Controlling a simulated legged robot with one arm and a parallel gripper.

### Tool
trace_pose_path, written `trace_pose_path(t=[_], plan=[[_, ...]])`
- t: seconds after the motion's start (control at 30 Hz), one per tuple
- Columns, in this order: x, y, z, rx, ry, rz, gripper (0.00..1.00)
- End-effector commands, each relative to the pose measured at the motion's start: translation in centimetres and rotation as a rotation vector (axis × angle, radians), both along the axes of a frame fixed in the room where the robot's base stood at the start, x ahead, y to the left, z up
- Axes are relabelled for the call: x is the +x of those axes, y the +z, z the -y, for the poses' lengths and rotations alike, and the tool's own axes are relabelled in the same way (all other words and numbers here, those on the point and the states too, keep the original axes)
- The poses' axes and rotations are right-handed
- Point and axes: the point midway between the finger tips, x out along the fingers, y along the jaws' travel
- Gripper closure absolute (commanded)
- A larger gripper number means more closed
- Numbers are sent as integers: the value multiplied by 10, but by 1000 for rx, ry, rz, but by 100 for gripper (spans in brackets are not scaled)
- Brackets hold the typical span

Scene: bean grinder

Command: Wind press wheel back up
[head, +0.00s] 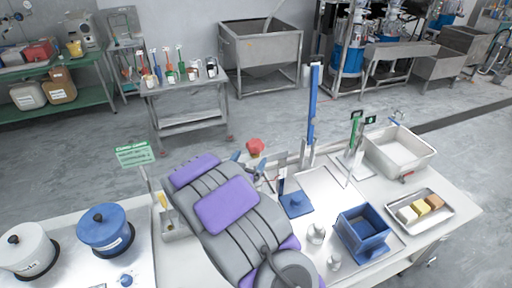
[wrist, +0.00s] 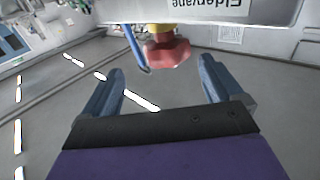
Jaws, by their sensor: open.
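A red lobed knob (head: 255,147), possibly the press wheel or its handle, shows just past my gripper in the head view. In the wrist view the red knob (wrist: 167,52) sits at upper middle, with a yellow part above it and a thin blue rod on its left. My gripper (wrist: 160,85) is open, its two blue fingers apart with nothing between them. The knob appears ahead of the fingertips, apart from both. In the head view my gripper (head: 247,166) is at the table's back edge, and my purple-grey arm hides part of the bench.
A tall blue post (head: 313,105) stands at the bench's back. A blue box (head: 362,232), a tray with blocks (head: 436,222) and a white basin (head: 400,151) are to the right. Blue (head: 105,229) and white lidded pots (head: 27,251) are left. A white lettered panel (wrist: 200,10) crosses the wrist view's top.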

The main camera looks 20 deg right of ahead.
Motion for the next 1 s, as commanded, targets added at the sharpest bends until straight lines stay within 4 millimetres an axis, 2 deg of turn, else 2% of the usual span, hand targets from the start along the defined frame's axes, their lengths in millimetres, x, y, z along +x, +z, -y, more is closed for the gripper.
trace_pose_path(t=[0.3,0.5,0.67,0.97,1.0], plan=[[39,1,25,-8,0,3,7],[55,0,46,-3,0,2,7],[61,-1,55,-1,2,1,7],[63,0,50,-5,3,1,7],[63,1,49,-6,3,0,10]])
